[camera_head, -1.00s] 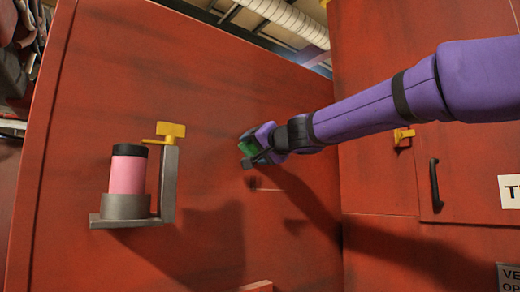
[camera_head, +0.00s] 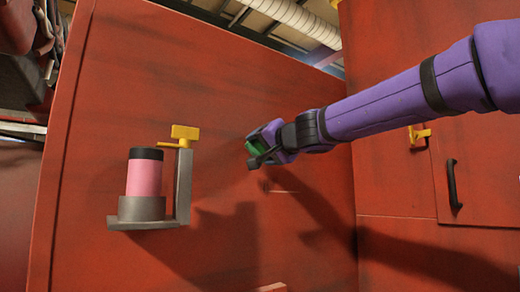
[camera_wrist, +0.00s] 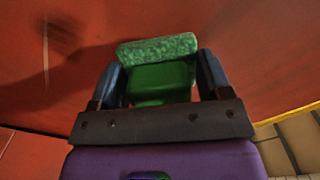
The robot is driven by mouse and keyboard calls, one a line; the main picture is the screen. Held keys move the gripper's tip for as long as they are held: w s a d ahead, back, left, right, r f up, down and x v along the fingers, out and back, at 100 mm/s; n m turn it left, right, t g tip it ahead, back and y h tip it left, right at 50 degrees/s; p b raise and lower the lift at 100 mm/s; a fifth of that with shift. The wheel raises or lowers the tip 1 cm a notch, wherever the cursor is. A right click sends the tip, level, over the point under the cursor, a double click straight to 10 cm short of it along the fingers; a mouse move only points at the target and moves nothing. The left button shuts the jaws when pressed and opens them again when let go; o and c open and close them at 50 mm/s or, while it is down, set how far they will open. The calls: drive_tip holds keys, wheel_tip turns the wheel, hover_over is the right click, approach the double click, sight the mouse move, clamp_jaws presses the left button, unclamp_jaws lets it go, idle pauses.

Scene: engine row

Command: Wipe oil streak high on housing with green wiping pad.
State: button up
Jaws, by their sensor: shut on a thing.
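My gripper (camera_head: 262,149) is shut on the green wiping pad (camera_wrist: 158,50). In the wrist view the pad sits between the two fingers, with its speckled face strip at the far end, close to the red surface. In the head view the pad (camera_head: 258,146) shows only in part, at the red housing (camera_head: 225,95). I cannot tell whether the pad touches the housing. Dark smudges run across the housing's upper part, and I cannot tell which is the oil streak.
A bracket (camera_head: 184,190) on the housing's left holds a pink cylinder (camera_head: 144,178) with a black top, beside a yellow handle (camera_head: 184,132). A red cabinet with a black handle (camera_head: 453,184) and yellow latch (camera_head: 419,135) stands at right. Bare housing lies between bracket and gripper.

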drive_tip(key=shift+v, duration=2)
drive_tip(key=shift+d, duration=0.1)
drive_tip(key=v, duration=0.3)
drive_tip(key=shift+f, duration=0.1)
wheel_tip(320, 180, down, 8)
drive_tip(key=m, duration=0.9)
drive_tip(key=shift+x, duration=3.5)
